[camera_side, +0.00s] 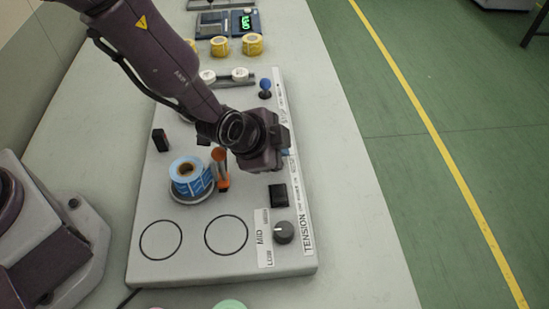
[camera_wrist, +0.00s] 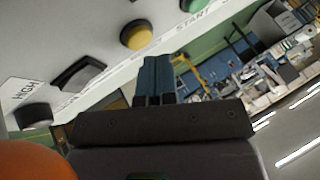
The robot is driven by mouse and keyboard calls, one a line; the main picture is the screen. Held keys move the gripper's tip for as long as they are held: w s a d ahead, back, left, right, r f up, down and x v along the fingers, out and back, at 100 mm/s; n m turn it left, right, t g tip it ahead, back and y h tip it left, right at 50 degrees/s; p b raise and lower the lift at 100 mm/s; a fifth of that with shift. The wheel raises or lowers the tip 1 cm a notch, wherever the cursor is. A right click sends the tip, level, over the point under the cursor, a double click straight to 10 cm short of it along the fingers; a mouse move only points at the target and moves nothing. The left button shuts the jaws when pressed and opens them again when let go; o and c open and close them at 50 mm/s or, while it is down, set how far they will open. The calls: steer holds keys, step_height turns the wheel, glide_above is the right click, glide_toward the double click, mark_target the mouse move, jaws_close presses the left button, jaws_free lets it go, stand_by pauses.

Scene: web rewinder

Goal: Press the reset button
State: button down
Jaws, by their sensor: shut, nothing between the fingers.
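A yellow round button (camera_wrist: 135,34) shows on the panel in the wrist view. A label strip reading START runs along the panel edge beside it. I cannot read a RESET label, so I cannot tell from lettering which button is reset. My gripper (camera_wrist: 155,62) has its blue fingers together and empty, with tips just below the yellow button in the picture. I cannot tell whether they touch anything. In the side view my gripper (camera_side: 285,150) is low over the panel's right edge and hides the buttons there.
Yellow rolls (camera_side: 219,46) stand behind. The bench right of the panel is clear.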

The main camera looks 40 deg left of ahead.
steer(key=shift+r, duration=0.15)
steer(key=shift+r, duration=2.45)
steer(key=shift+s+f, duration=0.1)
steer(key=shift+s, duration=0.05)
steer(key=s+g, duration=0.1)
steer(key=s+f+n, duration=0.1)
steer(key=s+g, duration=0.1)
steer(key=shift+s+d+f+n+g, duration=0.1)
steer(key=shift+s+f+n+g, duration=0.2)
steer(key=shift+s, duration=0.1)
steer(key=s+a+r+n, duration=0.4)
steer(key=s+a+r, duration=0.4)
steer(key=a+r, duration=0.3)
steer(key=s+a+r+n+y, duration=0.1)
steer(key=s+a+r+n, duration=0.4)
steer(key=s+a+r, duration=0.3)
steer(key=a+r, duration=0.3)
steer(key=r, duration=0.2)
steer(key=shift+s+t, duration=0.3)
steer(key=shift+t, duration=0.1)
